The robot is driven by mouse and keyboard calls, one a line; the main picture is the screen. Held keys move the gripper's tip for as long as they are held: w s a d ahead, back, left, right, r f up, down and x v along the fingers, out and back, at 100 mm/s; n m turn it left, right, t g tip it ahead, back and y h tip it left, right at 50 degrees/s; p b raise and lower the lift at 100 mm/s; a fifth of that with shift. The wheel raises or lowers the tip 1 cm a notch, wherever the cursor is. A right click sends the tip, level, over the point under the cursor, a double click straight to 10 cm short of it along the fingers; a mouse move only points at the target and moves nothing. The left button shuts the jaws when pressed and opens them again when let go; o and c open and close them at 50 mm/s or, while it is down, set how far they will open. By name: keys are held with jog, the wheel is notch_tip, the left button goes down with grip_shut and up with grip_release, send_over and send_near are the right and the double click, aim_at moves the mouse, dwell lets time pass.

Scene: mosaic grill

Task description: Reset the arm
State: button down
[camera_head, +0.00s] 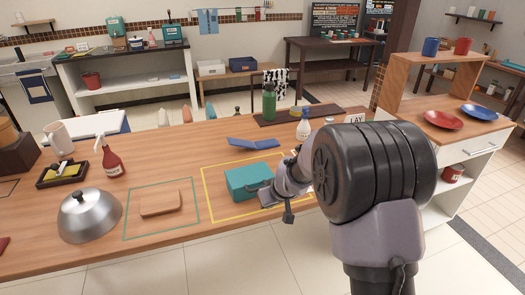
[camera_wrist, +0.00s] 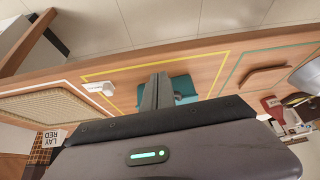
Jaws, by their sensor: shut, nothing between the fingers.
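My gripper (camera_head: 289,215) is at the counter's near edge in the head view, by the right part of the yellow outlined square (camera_head: 207,219). In the wrist view my gripper (camera_wrist: 159,76) is shut and holds nothing. My arm hides the right part of the yellow square in the head view.
A wooden board (camera_head: 160,203) lies in a green outlined square, with a metal dome (camera_head: 88,215) to its left. A red bottle (camera_head: 108,158), a blue folded item (camera_head: 252,142), a green bottle (camera_head: 269,103) and a white bottle (camera_head: 304,126) stand or lie farther back. The counter's middle is clear.

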jog(key=s+d+r+m, duration=0.2)
jog(key=s+r+m, duration=0.1)
jog(key=s+r, duration=1.15)
jog(key=s+d+r+m, duration=0.1)
jog(key=s+r+m, duration=0.1)
jog(key=s, duration=0.8)
jog(key=s+d+r+m, duration=0.1)
jog(key=s+r+m, duration=0.1)
jog(key=s, duration=0.8)
jog(key=shift+s+d+r+m, duration=0.25)
jog(key=shift+d+m, duration=0.15)
jog(key=shift+m, duration=0.3)
